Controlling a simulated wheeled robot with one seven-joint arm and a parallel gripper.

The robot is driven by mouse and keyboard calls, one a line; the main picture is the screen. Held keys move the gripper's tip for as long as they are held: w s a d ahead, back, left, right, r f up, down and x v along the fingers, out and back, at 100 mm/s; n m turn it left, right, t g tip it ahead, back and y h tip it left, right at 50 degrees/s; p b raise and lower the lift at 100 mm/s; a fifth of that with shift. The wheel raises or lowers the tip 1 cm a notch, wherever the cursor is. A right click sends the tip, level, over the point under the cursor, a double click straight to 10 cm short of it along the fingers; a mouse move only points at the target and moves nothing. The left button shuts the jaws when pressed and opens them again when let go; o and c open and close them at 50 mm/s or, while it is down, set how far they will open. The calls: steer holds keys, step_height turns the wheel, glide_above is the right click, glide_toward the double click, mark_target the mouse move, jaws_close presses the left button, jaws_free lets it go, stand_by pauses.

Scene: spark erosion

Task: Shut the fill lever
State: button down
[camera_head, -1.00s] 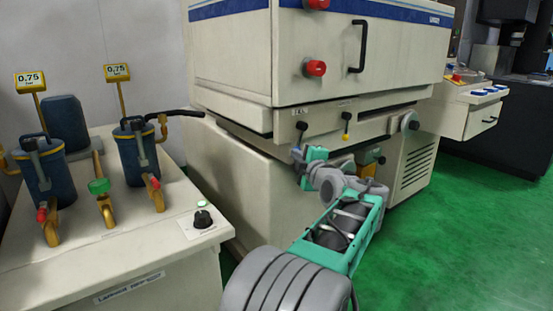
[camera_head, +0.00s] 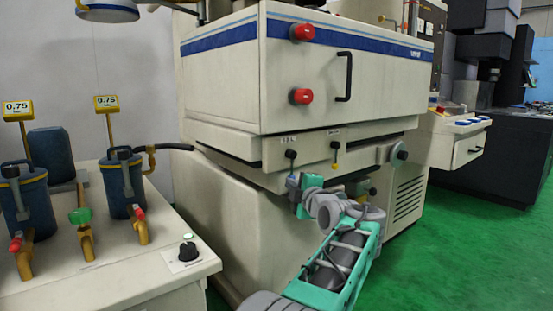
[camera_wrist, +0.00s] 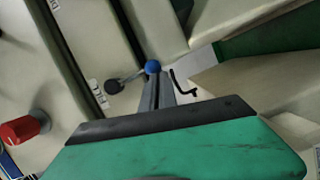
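The fill lever's black hub (camera_head: 290,154) sits under a small label on the front of the cream machine, left of a yellow-tipped lever (camera_head: 336,165). In the wrist view the fill lever (camera_wrist: 132,76) runs from its black hub to a blue ball knob (camera_wrist: 152,67), pointing right. My gripper (camera_head: 293,181) is just below the hub in the head view. In the wrist view its grey fingers (camera_wrist: 158,78) are close together, with their tips at the blue knob. Nothing shows held between them; whether they touch the knob is unclear.
Red knobs (camera_head: 301,96) and a black door handle (camera_head: 345,76) are on the machine above. A dark round knob (camera_head: 399,153) is to the right. A bench with blue canisters (camera_head: 122,186) stands at left. Green floor (camera_head: 440,245) is free at right.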

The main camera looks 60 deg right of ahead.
steer(key=shift+s+d+f, duration=0.1)
steer(key=shift+f, duration=0.2)
steer(key=s+a+b, duration=0.2)
steer(key=s+a, duration=0.5)
steer(key=a, duration=0.4)
steer(key=shift+f+b, duration=0.15)
steer(key=shift+b, duration=0.2)
